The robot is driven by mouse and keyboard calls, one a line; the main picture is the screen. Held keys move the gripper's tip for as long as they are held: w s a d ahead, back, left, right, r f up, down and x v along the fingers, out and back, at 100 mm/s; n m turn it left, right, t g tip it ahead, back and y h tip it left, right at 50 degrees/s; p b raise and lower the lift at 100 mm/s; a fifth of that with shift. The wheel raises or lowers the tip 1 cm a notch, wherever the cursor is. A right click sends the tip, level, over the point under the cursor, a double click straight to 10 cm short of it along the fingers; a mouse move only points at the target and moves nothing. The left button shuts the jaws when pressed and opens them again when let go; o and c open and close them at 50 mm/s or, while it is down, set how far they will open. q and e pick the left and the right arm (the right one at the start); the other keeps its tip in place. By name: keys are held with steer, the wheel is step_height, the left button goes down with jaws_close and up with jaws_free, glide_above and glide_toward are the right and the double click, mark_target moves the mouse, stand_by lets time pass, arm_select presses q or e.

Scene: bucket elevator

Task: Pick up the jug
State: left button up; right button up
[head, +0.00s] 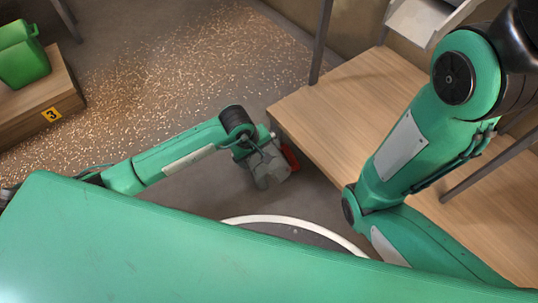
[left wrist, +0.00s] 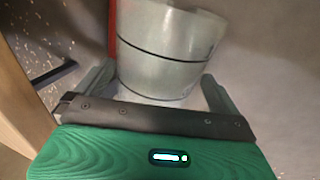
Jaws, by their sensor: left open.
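The jug's body is mostly hidden there. My right arm crosses the right side; its gripper is out of view.
A wooden box (head: 50,92) marked 3 holds a green canister (head: 22,58) at far left. Grain (head: 185,60) is scattered on the floor. A white curved rim (head: 290,220) lies near my body.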

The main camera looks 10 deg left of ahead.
arm_select(q)
steer(key=shift+f, duration=0.3)
steer(key=shift+c, duration=0.2)
steer(key=c, duration=1.1)
steer(key=shift+r, duration=0.2)
